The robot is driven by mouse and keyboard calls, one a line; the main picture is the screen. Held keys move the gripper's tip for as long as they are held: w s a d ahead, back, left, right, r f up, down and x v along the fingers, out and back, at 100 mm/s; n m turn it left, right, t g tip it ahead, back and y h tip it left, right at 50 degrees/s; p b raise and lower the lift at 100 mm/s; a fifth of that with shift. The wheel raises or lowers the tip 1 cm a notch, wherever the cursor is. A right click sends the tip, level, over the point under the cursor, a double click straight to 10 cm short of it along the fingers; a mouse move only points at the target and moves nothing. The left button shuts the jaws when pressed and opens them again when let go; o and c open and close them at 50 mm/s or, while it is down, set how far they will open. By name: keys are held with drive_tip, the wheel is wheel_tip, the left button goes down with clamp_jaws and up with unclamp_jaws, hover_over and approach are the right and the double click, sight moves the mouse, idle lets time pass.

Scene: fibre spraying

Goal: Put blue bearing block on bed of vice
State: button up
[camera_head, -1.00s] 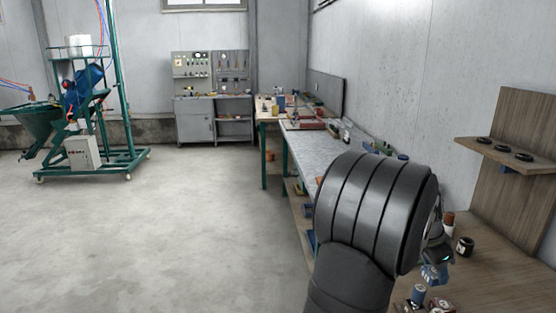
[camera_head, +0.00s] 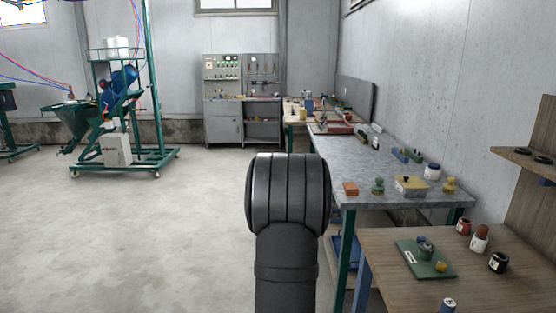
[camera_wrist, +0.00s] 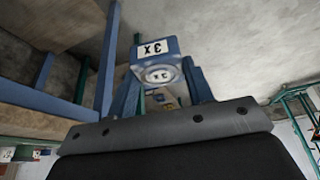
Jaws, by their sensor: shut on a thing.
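The blue bearing block (camera_wrist: 157,60) shows in the wrist view with a white "3X" label and a pale round face. My gripper (camera_wrist: 160,82) is shut on it, with blue fingers on both sides of it. In the head view my arm's dark link stands in the middle, and neither the gripper nor the block can be seen. I cannot pick out the vice for certain. A red fixture (camera_head: 330,128) at the far part of the grey-topped bench may be it, but it is too small to tell.
The grey bench (camera_head: 365,160) carries an orange block (camera_head: 350,188), a green knobbed part (camera_head: 378,185), a yellowish box (camera_head: 410,186) and a white jar (camera_head: 432,171). A wooden table (camera_head: 385,250) at the right holds a green board (camera_head: 427,262) and small jars.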

drive_tip(key=shift+n+y, duration=0.3)
drive_tip(key=shift+n, duration=0.4)
drive_tip(key=a, duration=0.1)
drive_tip(key=a+f, duration=0.1)
drive_tip(key=a, duration=0.1)
drive_tip(key=shift+s+a+f, duration=0.15)
drive_tip(key=shift+s+a, duration=0.2)
drive_tip(key=shift+a, duration=0.05)
drive_tip(key=shift+f, duration=0.1)
